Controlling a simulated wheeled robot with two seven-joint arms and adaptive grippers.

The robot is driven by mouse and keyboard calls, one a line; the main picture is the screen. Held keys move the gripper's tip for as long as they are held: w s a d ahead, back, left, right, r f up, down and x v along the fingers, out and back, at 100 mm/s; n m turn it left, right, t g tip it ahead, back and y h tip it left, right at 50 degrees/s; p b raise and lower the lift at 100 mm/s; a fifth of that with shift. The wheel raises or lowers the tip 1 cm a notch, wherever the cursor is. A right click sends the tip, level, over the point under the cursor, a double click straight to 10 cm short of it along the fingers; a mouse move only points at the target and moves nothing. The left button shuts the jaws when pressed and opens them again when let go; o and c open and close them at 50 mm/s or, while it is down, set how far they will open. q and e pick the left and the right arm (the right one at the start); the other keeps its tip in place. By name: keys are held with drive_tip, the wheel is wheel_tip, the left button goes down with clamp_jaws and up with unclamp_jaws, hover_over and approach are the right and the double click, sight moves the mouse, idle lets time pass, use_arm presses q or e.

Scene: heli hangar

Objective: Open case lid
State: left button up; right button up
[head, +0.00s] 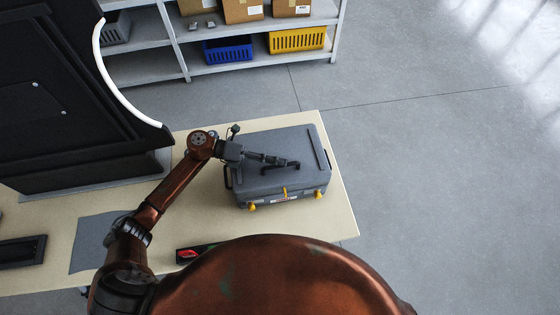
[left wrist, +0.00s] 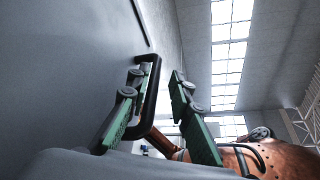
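A grey case (head: 300,145) with its lid shut lies on the table. Yellow latches (head: 319,194) show on its near side; whether they are fastened is too small to tell. A black handle (head: 290,167) sits on the lid. My left gripper (head: 280,162) reaches in low over the lid at this handle. In the left wrist view its two green-padded fingers (left wrist: 157,85) stand apart, and the black handle (left wrist: 151,100) shows between them, close to the left finger. The gripper is open and not closed on it. My right gripper is not in view.
The pale table (head: 345,205) ends just right of the case. A black and red item (head: 188,255), a grey mat (head: 92,240) and a dark tray (head: 22,252) lie left of it. A large dark panel (head: 60,100) stands at left. Shelves with a yellow crate (head: 297,40) are behind.

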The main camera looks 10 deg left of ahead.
use_arm(q)
drive_tip(key=r+b, duration=0.1)
drive_tip(key=r, duration=0.1)
hover_over(254, 166)
drive_tip(key=shift+d+f, duration=0.15)
drive_tip(key=shift+f, duration=0.05)
idle(0.6)
idle(0.7)
